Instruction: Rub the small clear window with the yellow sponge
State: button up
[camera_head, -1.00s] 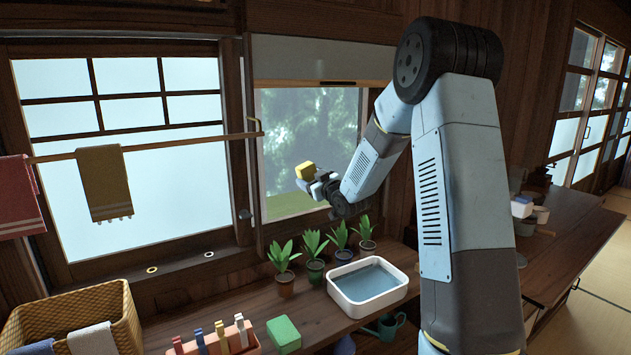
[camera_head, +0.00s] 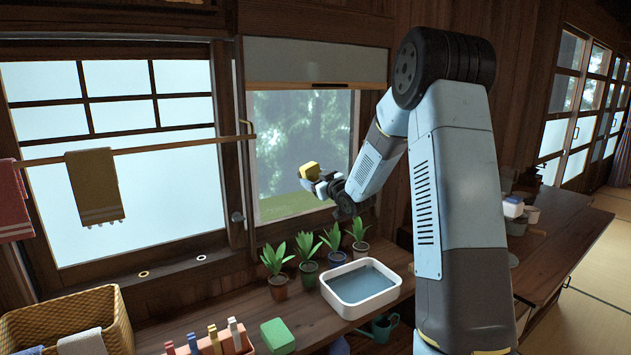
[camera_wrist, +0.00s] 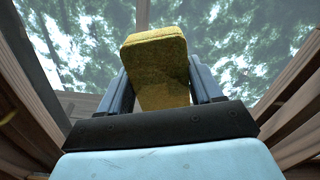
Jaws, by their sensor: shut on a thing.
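The small clear window (camera_head: 285,130) is in the middle of the head view, with blurred trees behind its glass and a shade over its top. My gripper (camera_head: 318,178) is in front of the lower right part of this window. It is shut on the yellow sponge (camera_head: 309,169), which sticks out beyond the fingers. In the wrist view the sponge (camera_wrist: 155,62) stands between the two fingers (camera_wrist: 160,92), with the window (camera_wrist: 85,45) beyond it. I cannot tell whether the sponge touches the glass.
Several potted plants (camera_head: 307,260) stand on the counter below the window, beside a white basin (camera_head: 361,288) of water. A green block (camera_head: 277,335), a peg holder and a wicker basket (camera_head: 115,320) are at the front left. Towels (camera_head: 95,185) hang from a rail at left.

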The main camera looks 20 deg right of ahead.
aim_at(298, 178)
jog(key=shift+w+d, duration=0.3)
jog(key=shift+d, duration=0.55)
jog(key=shift+w+d, duration=0.3)
jog(key=shift+d, duration=0.55)
jog(key=shift+s+a, duration=0.2)
jog(key=shift+a, duration=0.55)
jog(key=shift+s+a, duration=0.15)
jog(key=shift+a, duration=0.6)
jog(key=shift+s+a, duration=0.2)
jog(key=shift+a, duration=0.55)
jog(key=shift+s+a, duration=0.35)
jog(key=shift+a, duration=0.5)
jog(key=shift+s+a, duration=0.3)
jog(key=shift+a, duration=0.55)
jog(key=shift+d, duration=0.1)
jog(key=shift+v, duration=3)
jog(key=shift+d, duration=0.1)
